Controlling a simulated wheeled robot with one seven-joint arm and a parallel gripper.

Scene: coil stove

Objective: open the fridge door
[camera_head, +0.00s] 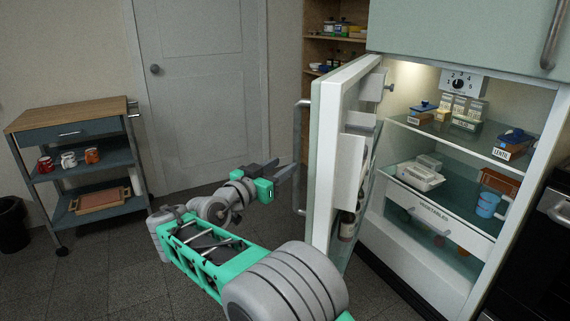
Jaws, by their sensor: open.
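The fridge door (325,150) stands wide open, swung out to the left of the lit fridge interior (455,150). Its long metal handle (298,150) is on the door's outer side, facing left. My gripper (290,171) is open, just left of the door near the handle's height. Its fingers point right toward the door. I see no object between them. Whether a finger touches the handle or door cannot be told. The door's inner shelves hold bottles (347,226).
Inside the fridge are glass shelves with boxes and containers, and a drawer (440,212). A trolley (80,160) with mugs stands at the left. A closed room door (200,90) is behind. A dark stove (545,240) is at the right edge. Floor (110,280) at left is clear.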

